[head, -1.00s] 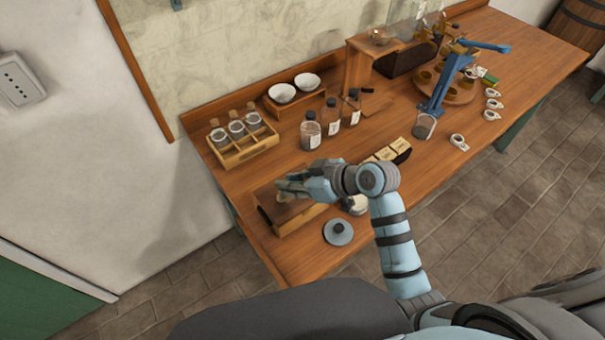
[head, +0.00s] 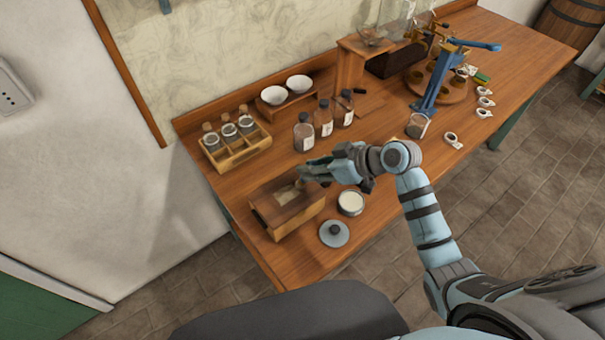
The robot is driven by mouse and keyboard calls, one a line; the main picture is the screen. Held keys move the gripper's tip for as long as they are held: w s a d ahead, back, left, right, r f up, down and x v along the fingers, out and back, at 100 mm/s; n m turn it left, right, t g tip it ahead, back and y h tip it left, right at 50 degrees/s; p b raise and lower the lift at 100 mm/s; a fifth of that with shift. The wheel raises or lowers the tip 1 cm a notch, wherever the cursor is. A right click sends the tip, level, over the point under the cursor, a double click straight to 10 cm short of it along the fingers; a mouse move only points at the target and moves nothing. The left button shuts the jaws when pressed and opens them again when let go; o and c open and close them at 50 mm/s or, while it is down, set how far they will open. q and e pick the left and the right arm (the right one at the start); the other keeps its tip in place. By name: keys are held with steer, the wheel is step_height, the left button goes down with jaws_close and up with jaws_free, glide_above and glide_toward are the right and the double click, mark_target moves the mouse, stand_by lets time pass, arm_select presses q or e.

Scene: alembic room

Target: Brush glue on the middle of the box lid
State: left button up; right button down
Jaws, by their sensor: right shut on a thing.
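The wooden box (head: 289,222) sits near the front left end of the workbench, its brown lid (head: 268,201) facing up. A pale patch shows around the middle of the lid. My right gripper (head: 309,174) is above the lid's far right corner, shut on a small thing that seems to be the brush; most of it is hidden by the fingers. An open pot (head: 350,204) with whitish contents, apparently glue, stands right of the box. A grey round pot lid (head: 334,234) with a knob lies in front of it. My left gripper is not in view.
A rack of jars (head: 236,151), two white bowls (head: 299,83) on a stand and several brown bottles (head: 323,118) stand behind. My right arm crosses the bench's front edge.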

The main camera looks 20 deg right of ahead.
steer(key=shift+d, duration=0.2)
steer(key=shift+a+r+p, duration=0.1)
steer(key=shift+r+p, duration=0.3)
steer(key=shift+r, duration=2.65)
steer(key=shift+r, duration=1.5)
